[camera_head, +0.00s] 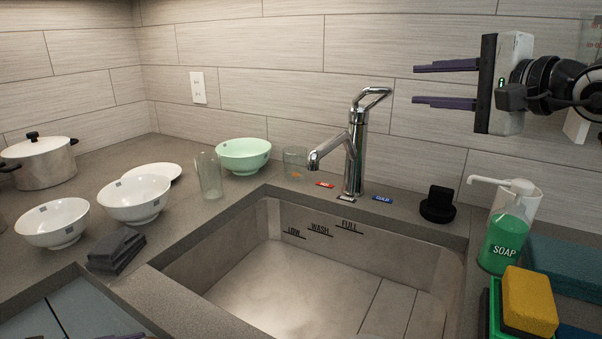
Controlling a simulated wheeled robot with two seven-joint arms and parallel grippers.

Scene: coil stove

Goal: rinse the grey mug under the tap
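I see no grey mug in this view. The chrome tap (354,146) stands behind the sink, its lever raised to the right and its spout pointing left over the basin (270,290). No water shows at the spout. My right gripper (413,85) is at the upper right, in front of the wall and above the counter to the right of the tap. Its two purple fingers are apart with nothing between them. Of my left gripper, only purple slivers (122,336) show at the bottom left edge; the rest is out of frame.
Bowls (57,222), a green bowl (243,154), glasses (209,175) and a lidded pot (40,163) stand to the left. A folded grey cloth (117,250) lies by the sink. A soap bottle (507,230), yellow sponge (529,302) and black object (438,205) are on the right. The basin looks empty.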

